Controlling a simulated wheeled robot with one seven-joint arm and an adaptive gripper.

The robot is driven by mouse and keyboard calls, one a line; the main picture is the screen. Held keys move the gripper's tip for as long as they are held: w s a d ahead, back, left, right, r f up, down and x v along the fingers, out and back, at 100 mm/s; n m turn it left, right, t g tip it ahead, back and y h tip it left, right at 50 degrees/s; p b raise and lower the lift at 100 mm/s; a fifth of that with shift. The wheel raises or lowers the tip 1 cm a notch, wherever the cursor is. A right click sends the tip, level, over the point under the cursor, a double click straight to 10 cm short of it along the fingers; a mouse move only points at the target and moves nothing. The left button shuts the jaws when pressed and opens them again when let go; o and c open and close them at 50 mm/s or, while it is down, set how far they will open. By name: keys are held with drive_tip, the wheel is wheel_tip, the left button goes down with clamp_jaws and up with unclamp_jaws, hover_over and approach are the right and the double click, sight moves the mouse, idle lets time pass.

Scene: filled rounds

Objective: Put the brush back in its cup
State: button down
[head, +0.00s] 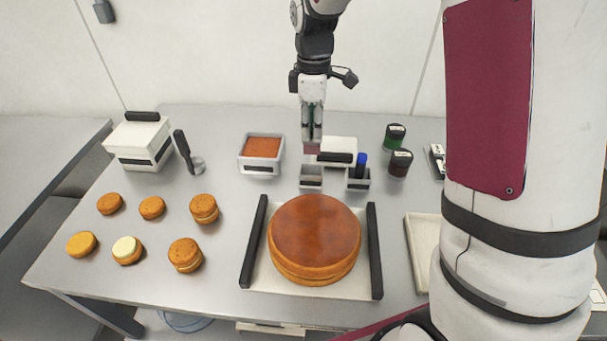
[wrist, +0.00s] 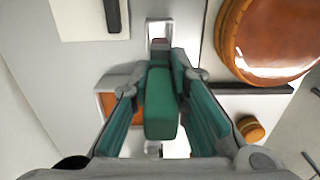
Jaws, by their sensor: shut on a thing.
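My gripper (head: 312,122) points down, shut on the brush. The brush's green handle (wrist: 160,105) is between the fingers in the wrist view, and its pinkish lower end (head: 312,149) hangs below them in the head view. A small grey open cup (head: 311,183) stands on the table just below the brush in the head view. In the wrist view the brush's lower end overlaps the cup's pale opening (wrist: 158,29). The brush looks upright and above the cup; the exact gap is hard to tell.
A second grey cup (head: 358,184) with a blue-topped item (head: 361,161) stands close on the right. A white lidded box (head: 338,148) is behind. A large glazed cake (head: 314,238) on a tray is in front. Dark jars (head: 400,162) stand right, an orange-filled tub (head: 262,150) left.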

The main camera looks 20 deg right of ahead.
sight(312, 153)
wheel_tip(312, 153, down, 10)
drive_tip(key=shift+r+p, duration=0.25)
drive_tip(key=shift+p, duration=0.25)
drive_tip(key=shift+f, duration=0.1)
drive_tip(key=c, duration=1.5)
unclamp_jaws()
drive_tip(key=shift+c, duration=0.2)
